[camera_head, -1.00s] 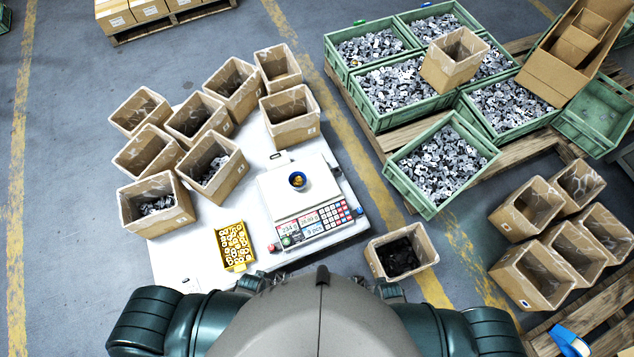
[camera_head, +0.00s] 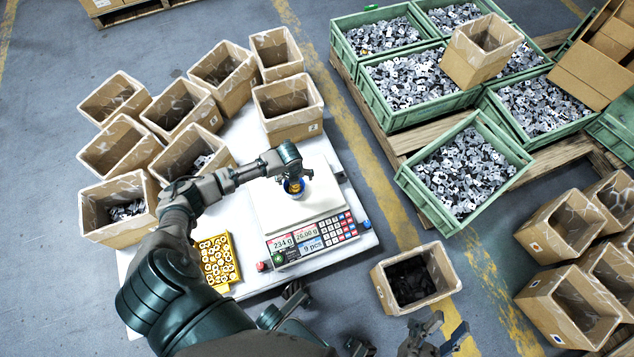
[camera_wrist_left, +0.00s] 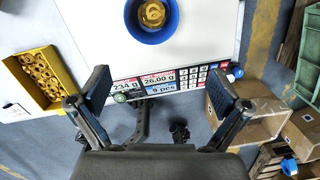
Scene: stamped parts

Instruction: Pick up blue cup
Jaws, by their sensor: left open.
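The blue cup (camera_head: 294,194) stands on the white pan of the scale (camera_head: 266,212), with small brass-coloured parts inside. My left gripper (camera_head: 293,172) is over the scale right at the cup and partly covers it in the head view. In the left wrist view my left gripper (camera_wrist_left: 163,86) is open and empty. There the blue cup (camera_wrist_left: 152,37) lies beyond the fingertips, roughly in line with the gap between them, and its top is cut off by the frame edge. My right gripper (camera_head: 438,334) is at the bottom right, its fingers apart and empty, away from the cup.
The scale's panel (camera_head: 312,238) reads 234 g and 9 pcs. A yellow tray of ring parts (camera_head: 234,266) lies left of it. Several cardboard boxes (camera_head: 288,120) crowd the table's back and left. A box of dark parts (camera_head: 449,272) and green crates (camera_head: 468,219) stand to the right.

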